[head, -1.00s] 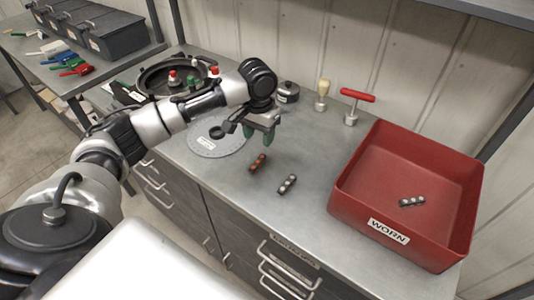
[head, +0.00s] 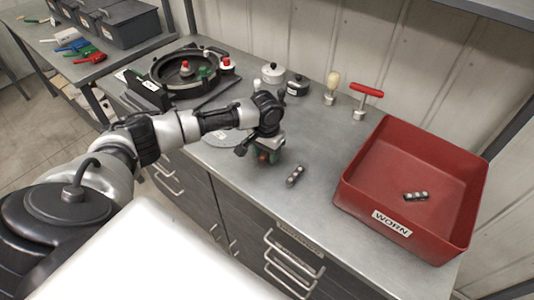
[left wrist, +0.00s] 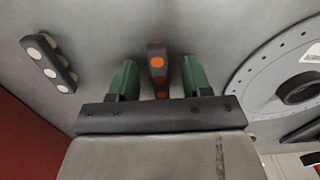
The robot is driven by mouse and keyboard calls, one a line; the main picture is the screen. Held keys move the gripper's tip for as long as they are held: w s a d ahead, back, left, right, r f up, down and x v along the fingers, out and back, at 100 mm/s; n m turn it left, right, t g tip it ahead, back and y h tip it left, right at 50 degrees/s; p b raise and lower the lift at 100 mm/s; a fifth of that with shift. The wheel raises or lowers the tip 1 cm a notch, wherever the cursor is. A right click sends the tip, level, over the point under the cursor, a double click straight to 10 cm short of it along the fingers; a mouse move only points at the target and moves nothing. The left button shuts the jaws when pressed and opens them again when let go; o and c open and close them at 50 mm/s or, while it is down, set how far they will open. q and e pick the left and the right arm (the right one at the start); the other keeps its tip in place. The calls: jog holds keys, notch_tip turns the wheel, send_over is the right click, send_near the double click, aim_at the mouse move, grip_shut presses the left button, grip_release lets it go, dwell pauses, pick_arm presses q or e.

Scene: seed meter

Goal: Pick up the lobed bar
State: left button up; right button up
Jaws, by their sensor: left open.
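A dark lobed bar with orange discs (left wrist: 157,62) lies on the grey counter. In the left wrist view it stands between the two green fingers, with a gap on each side. My left gripper (head: 268,156) is open and low over the counter, around this bar. In the head view the gripper hides most of it. A second dark lobed bar, with white discs (head: 295,176), lies on the counter just right of the gripper; it also shows in the left wrist view (left wrist: 48,62). My right gripper is not in view.
A red bin labelled WORN (head: 362,204) stands at the right with another white-disced bar (head: 416,196) inside. A red T-handle tool (head: 362,100) and a pale-knobbed tool (head: 332,86) stand at the back. A round black housing (head: 200,88) is at the left. A grey disc plate (left wrist: 262,80) lies beside the gripper.

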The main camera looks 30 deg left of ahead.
pick_arm(q)
grip_shut()
jog(key=shift+r, duration=0.1)
